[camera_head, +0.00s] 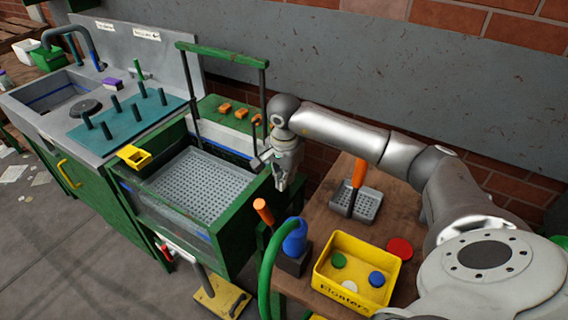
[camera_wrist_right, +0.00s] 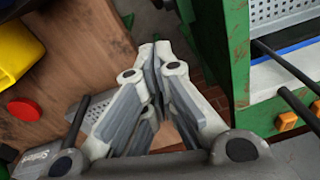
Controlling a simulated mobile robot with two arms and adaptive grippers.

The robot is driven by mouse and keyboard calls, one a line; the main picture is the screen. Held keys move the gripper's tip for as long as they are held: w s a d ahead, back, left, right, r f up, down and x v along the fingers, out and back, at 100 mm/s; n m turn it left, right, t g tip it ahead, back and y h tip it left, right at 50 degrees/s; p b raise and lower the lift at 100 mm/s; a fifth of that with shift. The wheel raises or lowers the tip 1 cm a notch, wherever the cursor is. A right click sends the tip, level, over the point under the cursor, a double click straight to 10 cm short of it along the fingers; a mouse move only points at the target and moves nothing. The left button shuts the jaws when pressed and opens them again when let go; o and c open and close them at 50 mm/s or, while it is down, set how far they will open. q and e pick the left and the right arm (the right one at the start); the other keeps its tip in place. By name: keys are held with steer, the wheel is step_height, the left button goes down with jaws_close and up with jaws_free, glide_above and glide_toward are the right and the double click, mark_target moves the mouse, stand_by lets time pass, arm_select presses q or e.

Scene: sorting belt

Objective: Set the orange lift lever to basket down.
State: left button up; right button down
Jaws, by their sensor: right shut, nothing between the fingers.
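The grey perforated basket (camera_head: 205,182) lies level inside the green-framed tank (camera_head: 233,240), under a tall green lift frame (camera_head: 222,55). Several small orange pieces (camera_head: 240,113) sit on the green ledge behind the tank, and the wrist view shows some at right (camera_wrist_right: 287,121). An orange grip (camera_head: 263,211) stands near the tank's front right corner. I cannot tell for sure which orange piece is the lift lever. My right gripper (camera_head: 281,187) points down over the tank's right edge, shut and empty. In the wrist view its fingers (camera_wrist_right: 157,62) meet at the tips. My left gripper is not in view.
A sink counter (camera_head: 55,122) with upright pegs stands left. Open floor lies at front left.

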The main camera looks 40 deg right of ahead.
steer(key=a+f+p, duration=0.1)
steer(key=a, duration=0.1)
steer(key=a+f+p, duration=0.1)
steer(key=f, duration=0.1)
steer(key=shift+s+a+f, duration=0.2)
steer(key=shift+a+f, duration=0.1)
steer(key=shift+a, duration=0.05)
